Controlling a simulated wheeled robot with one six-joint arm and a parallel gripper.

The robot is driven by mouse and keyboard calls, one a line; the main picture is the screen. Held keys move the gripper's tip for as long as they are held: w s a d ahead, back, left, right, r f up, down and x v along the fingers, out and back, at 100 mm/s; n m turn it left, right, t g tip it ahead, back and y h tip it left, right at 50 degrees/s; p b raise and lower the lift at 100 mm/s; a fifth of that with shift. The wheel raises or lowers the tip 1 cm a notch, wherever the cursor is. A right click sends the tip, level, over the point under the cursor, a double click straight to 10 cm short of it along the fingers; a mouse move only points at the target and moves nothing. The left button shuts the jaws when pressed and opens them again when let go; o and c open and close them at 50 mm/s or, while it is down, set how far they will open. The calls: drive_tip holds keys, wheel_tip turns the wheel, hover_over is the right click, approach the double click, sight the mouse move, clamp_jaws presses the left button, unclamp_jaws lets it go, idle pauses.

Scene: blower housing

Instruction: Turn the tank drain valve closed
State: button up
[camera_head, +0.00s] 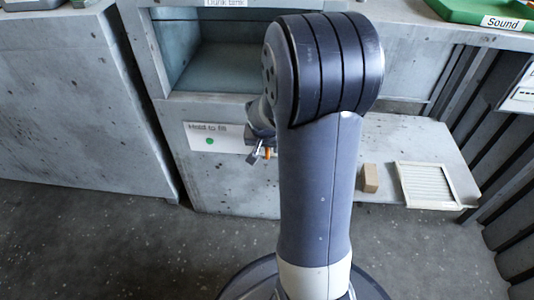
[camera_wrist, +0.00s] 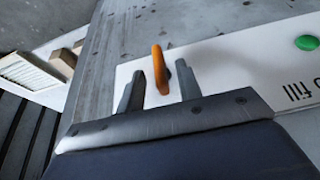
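The valve shows as an orange handle (camera_wrist: 160,70) in the wrist view, standing out in front of a white panel. In the head view only a small orange bit of it (camera_head: 267,153) shows beside my arm. My gripper (camera_wrist: 160,68) is open, with its two grey fingers on either side of the handle and gaps visible. I cannot tell whether either finger touches it. In the head view my gripper (camera_head: 257,155) is small and partly hidden by my arm. The tank (camera_head: 225,65) is a recessed grey box under a "Dunk tank" label; the valve's base is hidden.
A white "Hold to fill" panel (camera_head: 228,137) carries a green button (camera_wrist: 306,43) near the valve. A low shelf at right holds a tan block (camera_head: 369,178) and a white slatted tray (camera_head: 425,186). A green "Sound" tray (camera_head: 475,12) sits at upper right. Open floor lies front left.

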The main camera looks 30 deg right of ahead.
drive_tip(key=shift+b+x, duration=0.35)
drive_tip(key=shift+x, duration=1)
drive_tip(key=shift+c, duration=0.4)
clamp_jaws()
